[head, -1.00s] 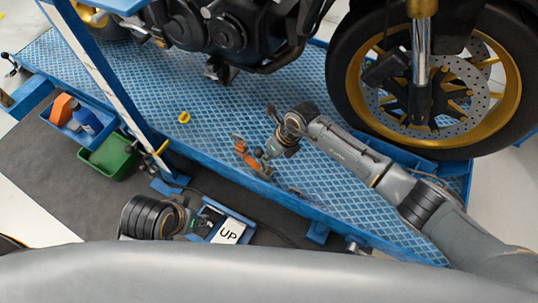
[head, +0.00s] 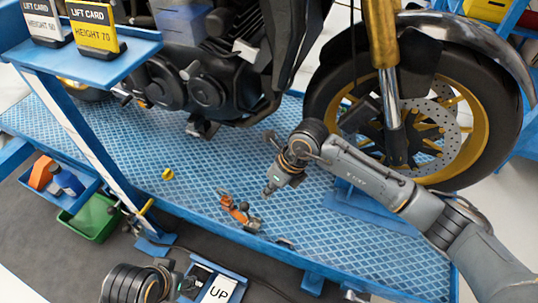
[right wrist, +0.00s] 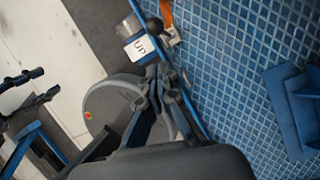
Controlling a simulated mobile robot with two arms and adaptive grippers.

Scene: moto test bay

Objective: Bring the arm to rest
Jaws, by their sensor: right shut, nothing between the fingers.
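My right arm reaches in from the right in the head view, over the blue lift platform (head: 330,245). My right gripper (head: 267,191) is shut and empty, pointing down-left. It is a little to the right of an orange strap with a metal fitting (head: 238,212) lying on the platform. In the right wrist view my shut fingertips (right wrist: 163,72) show, with part of the strap (right wrist: 166,12) at the top edge. My left gripper (head: 188,284) is low in the head view beside the UP control (head: 219,291). Its fingers are too unclear to judge.
A motorcycle with a gold-rimmed front wheel (head: 400,120) stands on the platform. A blue post (head: 85,130) carries a shelf with two lift cards (head: 95,32). Blue and green bins (head: 95,218) sit at left. A small yellow ring (head: 168,174) lies on the platform.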

